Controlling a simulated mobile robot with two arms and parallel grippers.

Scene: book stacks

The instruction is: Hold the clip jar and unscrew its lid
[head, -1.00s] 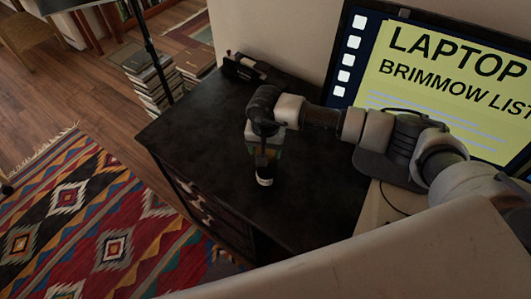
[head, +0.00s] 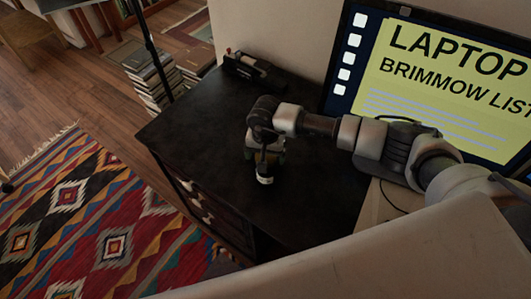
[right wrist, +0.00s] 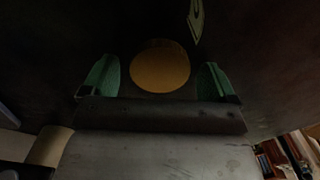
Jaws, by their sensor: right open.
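The round orange-yellow top, which looks like the jar's lid (right wrist: 160,66), shows in the right wrist view between two green fingertips. My right gripper (right wrist: 158,80) is open, with one finger on each side of the lid and a dark gap between each finger and it. In the head view my right gripper (head: 265,156) points down over the dark desk and hides most or all of the jar. A small white and dark piece shows just below the hand; I cannot tell whether it is part of the jar. My left gripper is not in view.
The dark desk (head: 210,130) is largely clear around the hand. A dark object (head: 247,66) lies at its back edge. A large screen (head: 440,75) stands at the back right. Book stacks (head: 152,82) and a patterned rug (head: 90,225) are on the floor to the left.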

